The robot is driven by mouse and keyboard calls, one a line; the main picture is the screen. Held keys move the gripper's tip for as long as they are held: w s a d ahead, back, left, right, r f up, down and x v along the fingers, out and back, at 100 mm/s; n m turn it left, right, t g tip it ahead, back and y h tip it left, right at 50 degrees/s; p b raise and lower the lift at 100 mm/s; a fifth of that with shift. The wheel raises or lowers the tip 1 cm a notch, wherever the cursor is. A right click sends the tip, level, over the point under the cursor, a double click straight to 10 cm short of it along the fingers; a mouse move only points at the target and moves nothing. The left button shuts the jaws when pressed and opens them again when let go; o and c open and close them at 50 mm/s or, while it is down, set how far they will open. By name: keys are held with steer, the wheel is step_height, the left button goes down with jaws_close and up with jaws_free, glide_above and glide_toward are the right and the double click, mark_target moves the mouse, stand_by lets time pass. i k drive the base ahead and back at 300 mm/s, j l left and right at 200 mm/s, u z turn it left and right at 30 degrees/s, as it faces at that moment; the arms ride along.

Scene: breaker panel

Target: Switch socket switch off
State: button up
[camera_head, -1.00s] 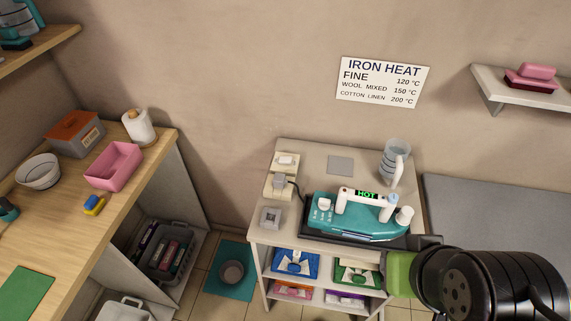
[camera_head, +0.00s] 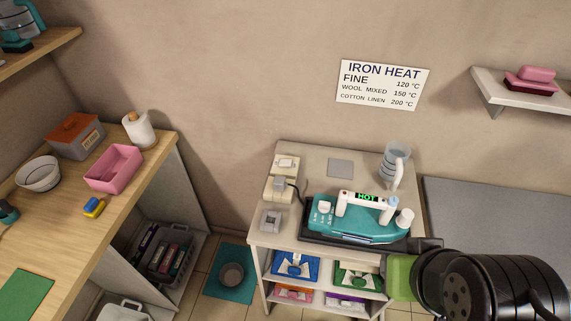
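A beige socket block (camera_head: 271,187) stands on the left rear of the small cabinet top. A white rocker switch (camera_head: 286,163) sits at its far end; its on or off position is too small to tell. A grey plug (camera_head: 279,185) with a dark cable sits in the nearer part. The teal iron (camera_head: 352,224) rests on a dark base to the right, with a green "HOT" display. My black arm fills the lower right, with a green part at its left. A dark grey piece, perhaps my gripper (camera_head: 425,244), shows beside the iron's base; its fingers cannot be made out.
A small grey box (camera_head: 271,219) lies in front of the socket block. A grey flat square (camera_head: 340,168) and a clear cup (camera_head: 395,160) are at the back of the cabinet top. A wooden counter (camera_head: 60,210) stands left, a grey surface (camera_head: 500,220) right.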

mark_target(283, 163)
steer(key=i+j+u, duration=0.1)
steer(key=u, duration=0.35)
steer(key=i+u, duration=0.3)
steer(key=u, duration=0.15)
steer(key=i+u, duration=0.2)
steer(key=u, duration=0.3)
